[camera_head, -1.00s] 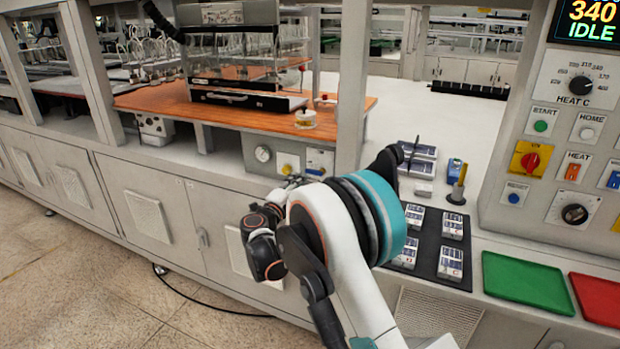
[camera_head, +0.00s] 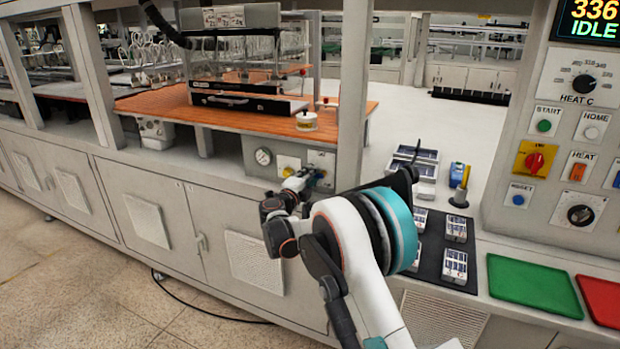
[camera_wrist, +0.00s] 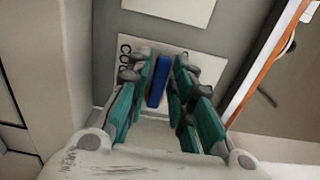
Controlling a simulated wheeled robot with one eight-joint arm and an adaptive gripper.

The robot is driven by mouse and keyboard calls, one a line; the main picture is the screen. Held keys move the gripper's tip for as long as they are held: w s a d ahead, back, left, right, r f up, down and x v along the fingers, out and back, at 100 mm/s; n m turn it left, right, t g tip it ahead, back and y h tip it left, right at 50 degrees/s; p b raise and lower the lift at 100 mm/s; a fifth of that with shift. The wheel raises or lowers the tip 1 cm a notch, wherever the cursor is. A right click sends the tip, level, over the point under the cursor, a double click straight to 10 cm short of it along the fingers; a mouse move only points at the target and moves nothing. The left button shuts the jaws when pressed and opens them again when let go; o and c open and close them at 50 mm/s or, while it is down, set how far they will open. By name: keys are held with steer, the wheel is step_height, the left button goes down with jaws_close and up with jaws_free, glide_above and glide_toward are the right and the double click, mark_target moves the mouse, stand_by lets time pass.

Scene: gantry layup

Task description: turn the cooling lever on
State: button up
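The cooling lever (camera_wrist: 158,80) is a blue bar on a white plate (camera_wrist: 125,45) whose lettering starts "COO"; the rest is hidden. In the wrist view it lies between the teal fingers of my gripper (camera_wrist: 162,88), close to the left finger, with a gap on the right. Contact cannot be told. In the head view my gripper (camera_head: 303,181) is at the front panel under the orange bench, in front of the right-hand plate (camera_head: 322,160), and mostly covers the lever there.
A round gauge (camera_head: 263,157) and a yellow-marked plate (camera_head: 288,165) sit left on the same panel. The orange bench top (camera_head: 160,103) overhangs above. A post (camera_head: 351,110) stands just right. The black mat (camera_head: 432,262), green tray (camera_head: 530,284) and control panel (camera_head: 545,215) are farther right.

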jaws_close()
steer(key=shift+r+m, duration=0.1)
steer(key=shift+m, duration=0.2)
steer(key=shift+d+r+m+p, duration=0.1)
steer(key=shift+r+m+p, duration=0.15)
steer(key=shift+m, duration=0.35)
steer(key=shift+r+m+p, duration=0.15)
steer(key=shift+m+p, duration=0.1)
steer(key=shift+m, duration=0.35)
steer(key=m, duration=0.2)
steer(key=r+m+p, duration=0.1)
steer(key=m, duration=0.2)
steer(key=shift+s+d+r+m, duration=0.15)
steer(key=shift+d+m, duration=0.15)
steer(key=shift+d, duration=0.05)
steer(key=m, duration=0.1)
steer(key=d+m, duration=0.1)
steer(key=m, duration=0.1)
steer(key=m+p, duration=0.1)
steer(key=m, duration=0.1)
steer(key=shift+s+d+r, duration=0.15)
steer(key=shift+s+r, duration=0.1)
steer(key=shift+r, duration=0.15)
steer(key=shift+s+d+r+m, duration=0.1)
steer(key=shift+d+m, duration=0.15)
steer(key=shift+m, duration=0.8)
steer(key=shift+s+d+m, duration=0.1)
steer(key=shift+d+m, duration=0.15)
steer(key=shift+m, duration=0.8)
